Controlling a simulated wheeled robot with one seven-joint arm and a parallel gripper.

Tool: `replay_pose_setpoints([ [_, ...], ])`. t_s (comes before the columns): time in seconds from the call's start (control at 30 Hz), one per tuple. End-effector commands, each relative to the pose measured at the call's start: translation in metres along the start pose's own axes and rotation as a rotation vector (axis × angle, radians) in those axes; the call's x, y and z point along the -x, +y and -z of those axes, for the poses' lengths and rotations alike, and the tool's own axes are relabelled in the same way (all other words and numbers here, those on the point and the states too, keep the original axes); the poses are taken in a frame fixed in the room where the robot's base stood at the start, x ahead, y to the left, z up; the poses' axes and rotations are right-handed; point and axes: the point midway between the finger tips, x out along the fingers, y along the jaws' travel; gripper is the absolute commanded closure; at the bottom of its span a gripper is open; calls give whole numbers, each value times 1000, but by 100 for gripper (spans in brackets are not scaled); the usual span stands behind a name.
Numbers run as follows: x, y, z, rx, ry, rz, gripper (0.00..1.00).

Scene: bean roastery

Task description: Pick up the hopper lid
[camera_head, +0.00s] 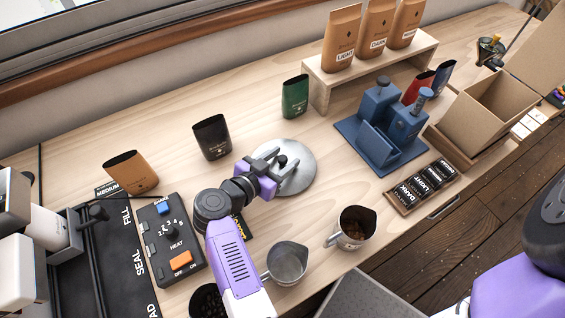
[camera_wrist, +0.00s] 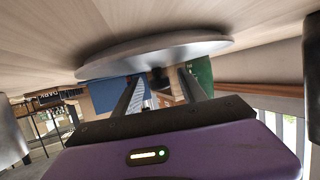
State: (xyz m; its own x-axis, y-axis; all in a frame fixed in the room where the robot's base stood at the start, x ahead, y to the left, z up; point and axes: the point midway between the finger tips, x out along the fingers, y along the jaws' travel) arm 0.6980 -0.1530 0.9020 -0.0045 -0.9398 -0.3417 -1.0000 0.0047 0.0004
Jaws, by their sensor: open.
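The hopper lid (camera_head: 300,183) is a round grey metal disc with a dark knob (camera_head: 282,160). It lies flat on the wooden table in the head view, and its pale disc also fills the upper part of the wrist view (camera_wrist: 150,56). My gripper (camera_head: 285,163) is over the lid, low and close to its top. Its fingers are open, one on each side of the knob. In the wrist view the knob (camera_wrist: 157,74) shows between the fingertips, with no clear contact. Part of the lid is hidden by my gripper.
A black pouch (camera_head: 211,138) and a green pouch (camera_head: 295,97) stand behind the lid. A blue stand (camera_head: 378,140) is to its right. Two metal jugs, one empty (camera_head: 287,263) and one with beans (camera_head: 352,228), stand in front. A sealer control box (camera_head: 172,245) is at left.

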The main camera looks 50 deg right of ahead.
Motion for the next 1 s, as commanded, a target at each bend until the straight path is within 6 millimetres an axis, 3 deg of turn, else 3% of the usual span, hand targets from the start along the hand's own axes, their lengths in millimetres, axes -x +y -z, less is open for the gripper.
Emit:
replay_pose_setpoints([
  [0.27,-3,0,-1,0,-2,1,51],
  [0.53,-3,0,-1,0,-1,1,100],
  [1.0,-1,0,4,-1,-1,1,100],
])
